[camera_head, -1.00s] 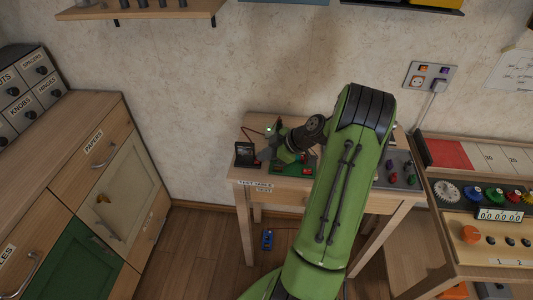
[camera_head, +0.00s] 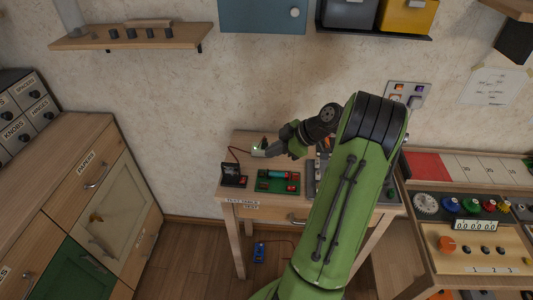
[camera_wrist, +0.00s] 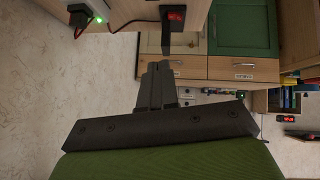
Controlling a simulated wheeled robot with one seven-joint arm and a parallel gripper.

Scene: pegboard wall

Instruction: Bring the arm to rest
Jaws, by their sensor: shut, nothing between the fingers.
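My green arm (camera_head: 345,200) reaches up from the bottom of the head view and bends over the small wooden test table (camera_head: 245,185). My gripper (camera_head: 262,150) points left above the back of the table, near the wall. In the wrist view my gripper's dark fingers (camera_wrist: 157,85) are together, with nothing between them. A green board (camera_head: 278,187) with a teal cylinder and red parts lies on the table, below and apart from my gripper. A small black device (camera_head: 233,174) stands to its left. My forearm hides part of the table's right side.
Wooden cabinets (camera_head: 100,185) stand at the left. A bench (camera_head: 475,240) with knobs and a counter stands at the right. Above are a wooden shelf (camera_head: 130,40) and a rack with grey and yellow bins (camera_head: 405,15). A blue item (camera_head: 259,252) lies on the floor.

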